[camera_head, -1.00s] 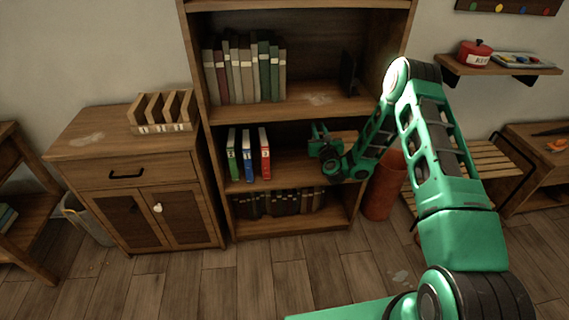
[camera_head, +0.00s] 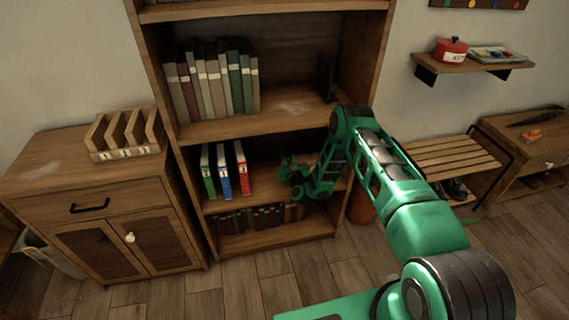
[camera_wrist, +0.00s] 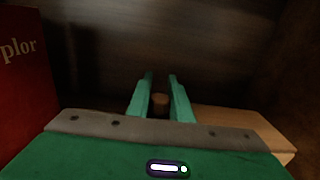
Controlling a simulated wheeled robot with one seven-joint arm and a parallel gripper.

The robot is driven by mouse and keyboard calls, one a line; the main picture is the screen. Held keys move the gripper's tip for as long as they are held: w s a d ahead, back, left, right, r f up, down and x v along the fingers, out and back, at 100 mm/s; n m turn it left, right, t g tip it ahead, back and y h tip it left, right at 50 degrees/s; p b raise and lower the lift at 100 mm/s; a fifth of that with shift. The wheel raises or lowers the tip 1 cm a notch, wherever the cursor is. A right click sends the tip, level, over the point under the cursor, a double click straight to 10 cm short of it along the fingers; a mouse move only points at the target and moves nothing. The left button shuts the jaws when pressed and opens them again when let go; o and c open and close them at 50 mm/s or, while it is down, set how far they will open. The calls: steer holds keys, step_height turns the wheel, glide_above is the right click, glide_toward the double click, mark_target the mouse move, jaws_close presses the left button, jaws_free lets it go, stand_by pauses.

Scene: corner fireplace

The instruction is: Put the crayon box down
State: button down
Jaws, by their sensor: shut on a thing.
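My gripper (camera_head: 287,162) reaches into the middle bay of the bookcase, to the right of the green, blue and red books. In the wrist view its two green fingers (camera_wrist: 160,95) are shut around a small brown rounded thing, taken to be part of the crayon box (camera_wrist: 160,103). The rest of the held thing is hidden by my gripper, so I cannot tell whether its underside touches the shelf board (camera_head: 262,193).
A red book (camera_wrist: 25,85) stands close on the left in the wrist view. A cabinet (camera_head: 100,185) stands left of the bookcase.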

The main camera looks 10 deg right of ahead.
steer(key=shift+a+f, duration=0.1)
steer(key=shift+f, duration=1.85)
steer(key=c, duration=1.6)
jaws_free()
steer(key=s, duration=1.1)
steer(key=shift+a, duration=0.1)
steer(key=shift+s, duration=0.55)
